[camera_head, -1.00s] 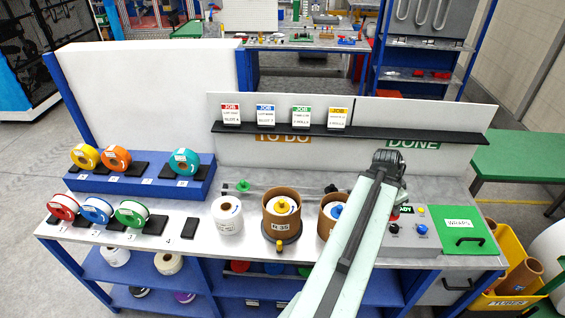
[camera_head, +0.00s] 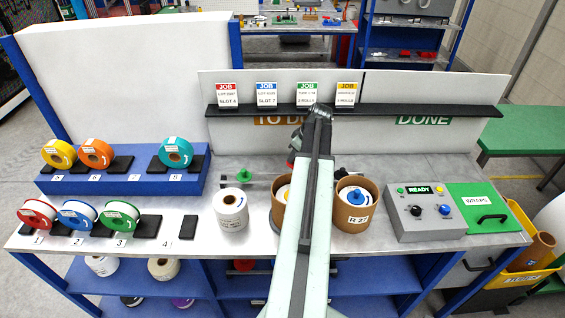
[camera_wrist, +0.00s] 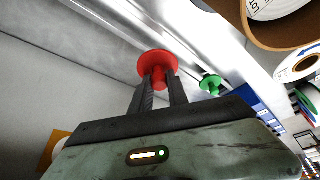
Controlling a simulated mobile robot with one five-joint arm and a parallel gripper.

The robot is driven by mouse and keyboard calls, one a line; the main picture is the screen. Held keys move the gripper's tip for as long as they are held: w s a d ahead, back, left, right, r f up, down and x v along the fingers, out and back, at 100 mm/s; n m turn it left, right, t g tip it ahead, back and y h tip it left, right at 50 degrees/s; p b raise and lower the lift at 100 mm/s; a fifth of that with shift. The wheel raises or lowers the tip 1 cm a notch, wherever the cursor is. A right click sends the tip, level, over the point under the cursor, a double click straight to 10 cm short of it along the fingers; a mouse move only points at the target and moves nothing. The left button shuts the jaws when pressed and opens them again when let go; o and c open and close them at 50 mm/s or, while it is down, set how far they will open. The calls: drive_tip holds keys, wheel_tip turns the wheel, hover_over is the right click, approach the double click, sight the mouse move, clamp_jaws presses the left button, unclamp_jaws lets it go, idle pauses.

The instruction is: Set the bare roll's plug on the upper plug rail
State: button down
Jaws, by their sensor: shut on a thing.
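In the wrist view my gripper (camera_wrist: 158,85) is shut on a red plug (camera_wrist: 157,63), with its round flange beyond the fingertips. A green plug (camera_wrist: 210,82) sits at the metal rail (camera_wrist: 185,55) behind it. I cannot tell whether the red plug touches a rail. In the head view the green plug (camera_head: 244,175) shows at the left part of the rails, behind the bare white roll (camera_head: 231,211), which stands on the bench.
A boxed roll marked R 27 (camera_head: 356,207) stands right of my arm; another brown-wrapped roll (camera_head: 278,206) is partly hidden behind it. The control box (camera_head: 424,212) and green wraps lid (camera_head: 482,208) are at right. Tape reels on black holders fill the left. The black card shelf (camera_head: 420,112) runs behind.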

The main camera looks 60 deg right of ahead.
drive_tip(key=shift+w, duration=0.1)
drive_tip(key=shift+f, duration=0.1)
drive_tip(key=shift+w+f+b, duration=0.15)
drive_tip(key=shift+f+b, duration=0.55)
drive_tip(key=shift+f, duration=0.05)
drive_tip(key=shift+f+b, duration=0.95)
drive_tip(key=shift+f, duration=0.15)
drive_tip(key=shift+f+b, duration=1.15)
drive_tip(key=shift+b, duration=0.15)
drive_tip(key=shift+f+b, duration=0.6)
drive_tip(key=c, duration=1.2)
unclamp_jaws()
